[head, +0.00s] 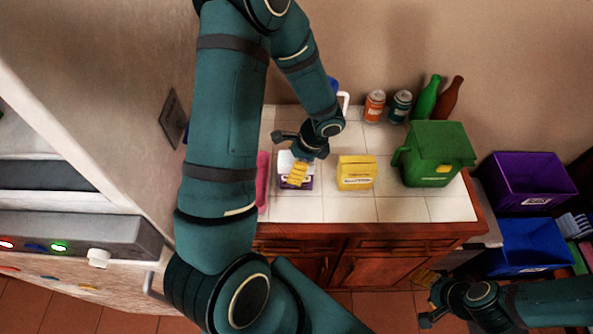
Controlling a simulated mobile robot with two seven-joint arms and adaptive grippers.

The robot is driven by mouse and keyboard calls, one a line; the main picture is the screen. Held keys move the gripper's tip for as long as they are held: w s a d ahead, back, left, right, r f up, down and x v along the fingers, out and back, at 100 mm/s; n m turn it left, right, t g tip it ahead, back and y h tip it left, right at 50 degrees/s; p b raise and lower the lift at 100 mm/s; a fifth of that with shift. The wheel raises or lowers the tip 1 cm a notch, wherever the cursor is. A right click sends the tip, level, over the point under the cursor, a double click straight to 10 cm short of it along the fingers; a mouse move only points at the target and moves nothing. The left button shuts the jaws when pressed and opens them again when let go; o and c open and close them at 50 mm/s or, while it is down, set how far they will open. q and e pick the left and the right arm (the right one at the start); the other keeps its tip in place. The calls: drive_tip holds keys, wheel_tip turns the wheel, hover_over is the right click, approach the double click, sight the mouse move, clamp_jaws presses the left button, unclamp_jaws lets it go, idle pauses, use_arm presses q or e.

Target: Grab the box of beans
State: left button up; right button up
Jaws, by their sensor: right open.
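Two boxes stand on the white tiled counter (398,209). One is a yellow box (357,173) with a dark label strip. The other is a white and purple box (284,184). Their print is too small to read, so I cannot tell which holds beans. My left gripper (292,155) is over the white and purple box, its fingers spread, and partly hides it. I cannot tell whether it touches the box. The yellow box is to its right, apart from it. My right gripper (430,297) is open and empty, low at the right, in front of the counter.
A green bin-shaped container (435,154) stands right of the yellow box. Two cans (374,106) (400,106) and green and brown bottles (425,97) (448,98) stand behind. A pink item (263,182) lies at left. Purple (528,180) and blue (531,246) bins are at right.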

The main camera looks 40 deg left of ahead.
use_arm(q)
drive_tip(key=c, duration=1.4)
drive_tip(key=shift+o, duration=0.2)
